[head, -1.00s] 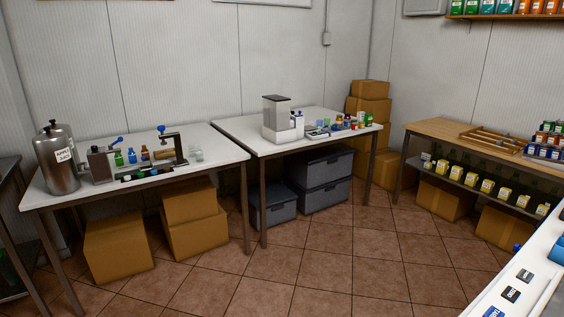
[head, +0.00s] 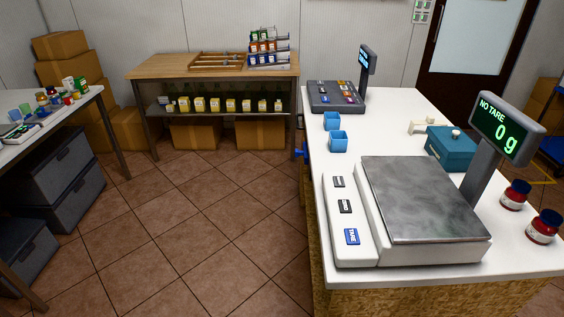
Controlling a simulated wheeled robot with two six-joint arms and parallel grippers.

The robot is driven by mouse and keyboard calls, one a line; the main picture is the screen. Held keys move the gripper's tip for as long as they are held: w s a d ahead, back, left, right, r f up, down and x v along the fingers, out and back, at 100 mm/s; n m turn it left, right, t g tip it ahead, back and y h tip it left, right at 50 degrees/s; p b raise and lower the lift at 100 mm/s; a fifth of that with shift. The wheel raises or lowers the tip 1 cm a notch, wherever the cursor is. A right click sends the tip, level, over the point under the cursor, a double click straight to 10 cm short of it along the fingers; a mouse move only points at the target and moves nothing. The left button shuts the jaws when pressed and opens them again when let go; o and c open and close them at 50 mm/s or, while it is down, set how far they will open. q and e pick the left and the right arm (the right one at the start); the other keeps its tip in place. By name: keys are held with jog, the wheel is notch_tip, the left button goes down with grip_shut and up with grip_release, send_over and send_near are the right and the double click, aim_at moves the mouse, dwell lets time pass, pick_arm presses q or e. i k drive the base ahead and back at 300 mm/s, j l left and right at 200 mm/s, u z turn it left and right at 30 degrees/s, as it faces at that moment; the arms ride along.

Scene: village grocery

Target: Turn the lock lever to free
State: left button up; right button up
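I cannot make out for certain which part is the lock lever. A small blue piece (head: 301,153) sticks out at the left side of the white counter; its shape is too small to tell. A cream-coloured fitting (head: 430,126) lies on the counter, behind a teal box (head: 451,147) with a cream knob on top. A scale (head: 421,199) with a metal plate stands in front, and its display (head: 505,129) reads NO TARE, 0 g. Neither of my grippers is in view.
The white counter (head: 540,265) fills the right. Two blue cups (head: 338,141), a cash register (head: 334,97) and red jars (head: 543,227) stand on it. A wooden shelf table (head: 160,68) is at the back. The tiled floor between is clear.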

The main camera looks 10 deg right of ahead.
aim_at(304, 153)
jog(key=i+j+z, duration=0.3)
jog(key=j+z, duration=0.3)
jog(key=i+j+z, duration=0.15)
jog(key=j+z, duration=0.15)
